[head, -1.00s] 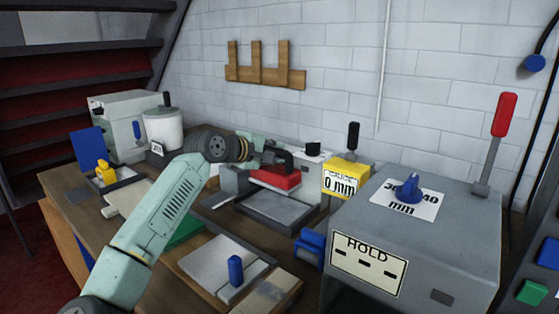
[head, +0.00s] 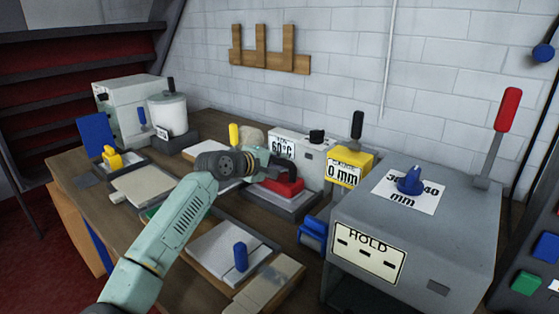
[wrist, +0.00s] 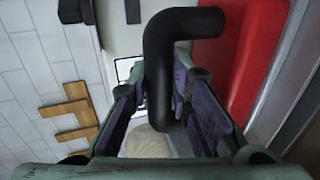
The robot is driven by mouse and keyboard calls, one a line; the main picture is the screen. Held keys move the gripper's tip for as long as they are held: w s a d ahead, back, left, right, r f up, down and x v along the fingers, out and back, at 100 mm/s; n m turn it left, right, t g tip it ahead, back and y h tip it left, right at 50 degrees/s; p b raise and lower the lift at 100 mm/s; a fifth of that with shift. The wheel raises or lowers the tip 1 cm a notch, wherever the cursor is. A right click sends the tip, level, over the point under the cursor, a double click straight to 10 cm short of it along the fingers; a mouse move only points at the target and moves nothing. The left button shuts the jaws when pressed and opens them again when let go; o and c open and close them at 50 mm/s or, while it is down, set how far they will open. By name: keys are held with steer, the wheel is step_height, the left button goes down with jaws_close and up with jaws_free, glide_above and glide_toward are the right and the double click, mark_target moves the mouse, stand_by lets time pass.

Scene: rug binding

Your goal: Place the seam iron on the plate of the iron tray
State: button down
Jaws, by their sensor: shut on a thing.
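The seam iron has a red body (head: 280,188) and a black bent handle (wrist: 157,75). My gripper (head: 284,164) is shut on the handle, with a finger on each side of it in the wrist view (wrist: 160,95). The iron is over the grey iron tray (head: 287,209), low and close to its plate. I cannot tell whether the iron touches the plate, since the iron and my arm hide much of it. The red body also shows at the upper right of the wrist view (wrist: 235,45).
A white box marked 60°C (head: 300,150) stands right behind the tray. A yellow 0 mm block (head: 348,168) and a large grey HOLD machine (head: 420,215) are to the right. A pale board with a blue knob (head: 225,252) lies in front.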

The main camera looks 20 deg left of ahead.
steer(key=c, duration=1.5)
jaws_free()
steer(key=shift+o, duration=0.2)
steer(key=shift+r, duration=0.1)
steer(key=shift+s+a, duration=0.2)
steer(key=shift+s, duration=0.15)
steer(key=b+v, duration=0.4)
steer(key=v, duration=0.7)
steer(key=shift+s+r, duration=0.15)
